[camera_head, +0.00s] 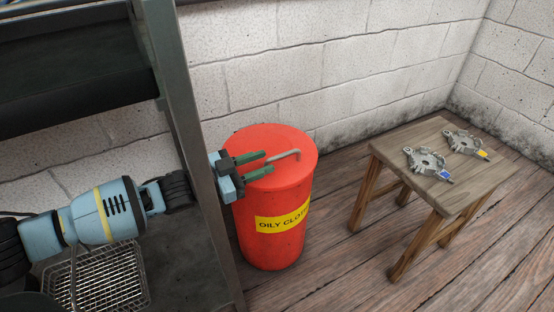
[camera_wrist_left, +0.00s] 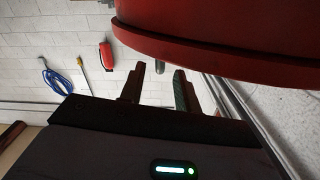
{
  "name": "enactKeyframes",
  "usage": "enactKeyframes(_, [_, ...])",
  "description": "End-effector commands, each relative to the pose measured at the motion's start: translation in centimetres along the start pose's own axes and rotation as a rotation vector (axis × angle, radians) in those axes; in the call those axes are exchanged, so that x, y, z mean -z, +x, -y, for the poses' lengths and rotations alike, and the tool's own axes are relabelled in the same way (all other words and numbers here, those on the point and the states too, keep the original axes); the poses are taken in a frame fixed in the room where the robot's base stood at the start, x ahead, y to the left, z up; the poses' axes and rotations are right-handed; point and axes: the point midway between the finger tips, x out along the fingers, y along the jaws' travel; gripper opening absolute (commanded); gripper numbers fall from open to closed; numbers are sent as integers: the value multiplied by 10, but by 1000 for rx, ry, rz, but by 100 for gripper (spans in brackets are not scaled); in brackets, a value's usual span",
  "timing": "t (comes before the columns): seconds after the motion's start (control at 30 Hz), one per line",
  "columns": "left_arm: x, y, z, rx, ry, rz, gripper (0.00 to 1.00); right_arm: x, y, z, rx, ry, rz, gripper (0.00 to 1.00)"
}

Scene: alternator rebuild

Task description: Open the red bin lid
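The red bin (camera_head: 270,235) stands on the floor with its round lid (camera_head: 265,138) shut and a yellow "OILY CLOTHS"-type label on its side. A thin grey bent handle (camera_head: 284,155) is on the lid. My left gripper (camera_head: 266,165) is open, with two green fingers over the lid's near-left part, pointing at the handle. In the left wrist view, the fingers (camera_wrist_left: 158,85) are apart with nothing between them, and the red lid rim (camera_wrist_left: 220,62) fills the upper right. A small grey rod end (camera_wrist_left: 159,67) shows just beyond the fingertips. My right gripper is not in view.
A dark metal shelf (camera_head: 190,120) stands close at left, its post beside my left wrist, with a wire basket (camera_head: 100,280) low down. A wooden stool (camera_head: 450,190) with two metal alternator parts stands at right. Floor between bin and stool is clear.

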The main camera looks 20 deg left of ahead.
Motion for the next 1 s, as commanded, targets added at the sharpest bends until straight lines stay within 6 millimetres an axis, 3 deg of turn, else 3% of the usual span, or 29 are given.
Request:
enactKeyframes(0.3, [-1, 41, 0, 0, 0, -1, 32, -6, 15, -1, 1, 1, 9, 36])
enactKeyframes(0.7, [0, 48, 0, 0, 0, 1, 32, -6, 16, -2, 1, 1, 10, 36])
enactKeyframes(1.0, [0, 48, 0, 0, 0, 1, 0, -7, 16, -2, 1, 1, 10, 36])
